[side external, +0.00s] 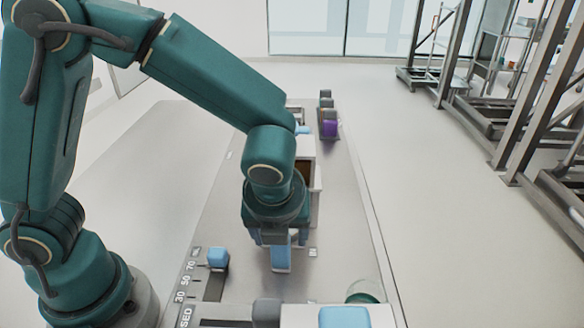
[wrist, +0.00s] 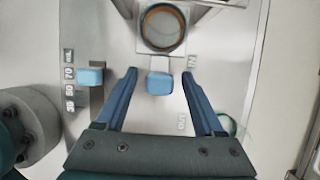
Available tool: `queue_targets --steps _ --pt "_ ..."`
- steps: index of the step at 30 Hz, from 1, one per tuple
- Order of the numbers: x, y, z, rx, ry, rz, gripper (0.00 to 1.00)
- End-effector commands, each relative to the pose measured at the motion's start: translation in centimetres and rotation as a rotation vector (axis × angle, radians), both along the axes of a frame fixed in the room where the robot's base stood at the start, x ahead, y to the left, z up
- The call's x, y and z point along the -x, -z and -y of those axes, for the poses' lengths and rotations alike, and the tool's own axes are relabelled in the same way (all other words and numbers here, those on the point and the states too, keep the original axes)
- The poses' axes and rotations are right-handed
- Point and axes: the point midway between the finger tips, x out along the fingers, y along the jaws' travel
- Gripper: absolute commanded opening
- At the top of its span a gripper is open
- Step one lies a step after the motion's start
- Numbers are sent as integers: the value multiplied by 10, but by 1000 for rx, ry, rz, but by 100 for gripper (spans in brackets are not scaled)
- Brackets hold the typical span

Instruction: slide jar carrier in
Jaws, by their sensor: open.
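The jar carrier shows in the wrist view as a pale square holder (wrist: 141,46) around a round, amber-rimmed jar (wrist: 163,28). Its light blue handle (wrist: 159,83) points toward my gripper (wrist: 159,73). My gripper is open, with one blue finger on each side of the handle and a visible gap to each. In the side external view my gripper (side external: 279,240) is over the blue handle (side external: 281,260), and my wrist hides most of the carrier. I cannot tell the height between fingers and handle.
An "IN" label (wrist: 191,62) and an "OUT" label (wrist: 181,123) mark the table. A slider with a blue knob (side external: 217,258) stands at left beside number marks. A white housing (side external: 306,147) is behind my gripper. Purple and dark items (side external: 329,128) stand farther back.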

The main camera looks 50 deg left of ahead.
Motion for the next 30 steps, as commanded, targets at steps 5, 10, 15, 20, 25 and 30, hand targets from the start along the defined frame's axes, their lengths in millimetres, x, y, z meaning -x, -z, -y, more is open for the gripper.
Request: queue_targets --steps 5,10,15,20,25,30 --pt "0 0 0 0 0 0 51" --pt "0 0 0 0 -1 0 0" --pt "0 -1 0 0 -1 0 0" --pt "0 -1 0 0 -1 0 0" --pt "0 -1 0 0 -1 0 0" --pt "0 -1 0 0 -1 0 0"
